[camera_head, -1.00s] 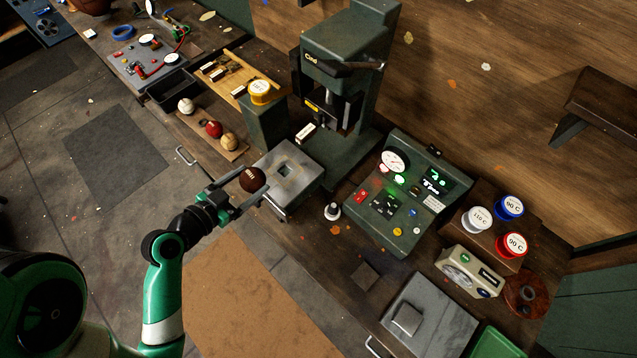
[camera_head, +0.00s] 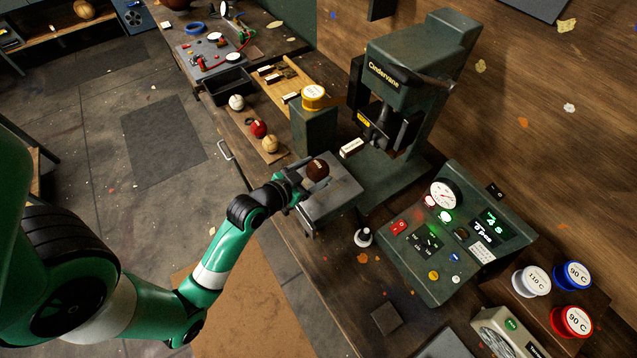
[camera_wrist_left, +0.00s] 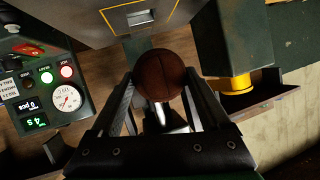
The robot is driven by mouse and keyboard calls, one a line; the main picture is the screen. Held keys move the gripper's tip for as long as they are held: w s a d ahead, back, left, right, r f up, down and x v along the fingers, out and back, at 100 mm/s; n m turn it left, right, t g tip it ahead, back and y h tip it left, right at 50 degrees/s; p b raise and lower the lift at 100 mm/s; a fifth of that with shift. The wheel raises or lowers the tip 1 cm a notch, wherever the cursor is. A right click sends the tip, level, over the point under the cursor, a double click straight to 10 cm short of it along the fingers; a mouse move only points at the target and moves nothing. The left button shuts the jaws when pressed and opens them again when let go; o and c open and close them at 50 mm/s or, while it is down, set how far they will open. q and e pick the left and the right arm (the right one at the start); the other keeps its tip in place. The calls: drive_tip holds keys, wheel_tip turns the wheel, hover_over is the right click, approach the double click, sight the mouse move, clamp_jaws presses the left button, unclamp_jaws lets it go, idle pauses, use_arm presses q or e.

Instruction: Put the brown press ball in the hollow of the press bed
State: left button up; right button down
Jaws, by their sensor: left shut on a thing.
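The brown press ball (camera_head: 317,169) is held between the fingers of my left gripper (camera_head: 308,177). In the left wrist view, the ball (camera_wrist_left: 158,76) sits between the two dark fingers at their tips. In the head view, the ball and gripper overlap the grey metal press bed (camera_head: 342,196), which lies in front of the green press (camera_head: 425,65). The hollow is hidden in the head view behind the ball and gripper. I cannot tell the ball's height above the bed. My right gripper is not in view.
A control console (camera_head: 455,235) is to the right, with a small white-topped knob (camera_head: 364,238) between. White, red (camera_head: 258,129) and tan balls lie on a board to the left.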

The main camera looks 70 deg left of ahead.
sight(318, 179)
use_arm(q)
drive_tip(key=shift+w+a+f, duration=0.1)
drive_tip(key=shift+w+f, duration=0.45)
drive_tip(key=shift+f, duration=0.1)
drive_tip(key=shift+w+f+b, duration=0.15)
drive_tip(key=shift+f+b, duration=0.45)
drive_tip(key=shift+f, duration=1.05)
drive_tip(key=shift+f, duration=0.2)
drive_tip(key=o, duration=1.3)
drive_tip(key=shift+r, duration=0.3)
drive_tip(key=p+v, duration=0.1)
drive_tip(key=v, duration=1.1)
drive_tip(key=shift+f, duration=0.1)
